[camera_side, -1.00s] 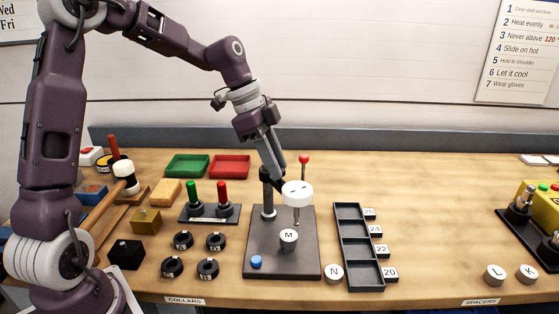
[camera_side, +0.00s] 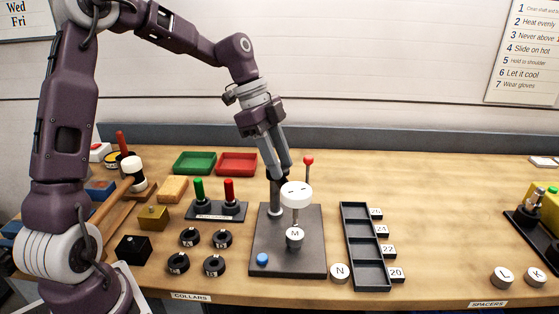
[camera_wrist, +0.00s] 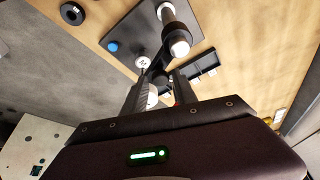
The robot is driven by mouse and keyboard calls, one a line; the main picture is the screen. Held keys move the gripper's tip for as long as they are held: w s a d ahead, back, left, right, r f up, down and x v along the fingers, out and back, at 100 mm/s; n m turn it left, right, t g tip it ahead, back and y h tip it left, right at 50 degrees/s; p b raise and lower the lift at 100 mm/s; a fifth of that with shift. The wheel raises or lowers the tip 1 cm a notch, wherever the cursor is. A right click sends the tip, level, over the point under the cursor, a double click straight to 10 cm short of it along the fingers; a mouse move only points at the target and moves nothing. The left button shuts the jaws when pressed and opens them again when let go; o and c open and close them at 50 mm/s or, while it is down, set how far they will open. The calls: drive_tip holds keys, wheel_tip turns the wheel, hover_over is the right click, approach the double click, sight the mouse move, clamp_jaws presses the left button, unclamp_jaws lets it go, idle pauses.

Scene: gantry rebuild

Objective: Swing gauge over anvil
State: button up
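The gauge (camera_side: 296,190) is a white round dial with a thin stem, carried by a dark arm from a post (camera_side: 276,196) on a dark base plate (camera_side: 308,262). The stem hangs right above the grey cylinder marked M (camera_side: 295,238), which stands where the anvil would be; any anvil under it is hidden. My gripper (camera_side: 284,174) points down beside the post, behind the dial. In the wrist view its fingers (camera_wrist: 158,92) stand apart with the dark gauge arm (camera_wrist: 161,68) between them; contact cannot be told. The dial is partly hidden there.
A slotted black rack (camera_side: 352,210) and spacer N (camera_side: 340,273) stand right, several black collars (camera_side: 190,237) left.

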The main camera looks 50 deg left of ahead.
drive_tip(key=shift+o, duration=0.8)
drive_tip(key=v, duration=0.7)
drive_tip(key=s+d+n+t+y, duration=0.2)
drive_tip(key=s+n, duration=0.4)
drive_tip(key=s, duration=0.6)
drive_tip(key=s+d+f+n+t+y, duration=0.1)
drive_tip(key=s+d+n+y, duration=0.1)
drive_tip(key=s+d+n, duration=0.2)
drive_tip(key=s+n, duration=0.3)
drive_tip(key=s, duration=0.5)
drive_tip(key=shift+s+d+f+n+t, duration=0.2)
drive_tip(key=shift+s+d+n+t, duration=0.1)
drive_tip(key=shift+s+d+t, duration=0.1)
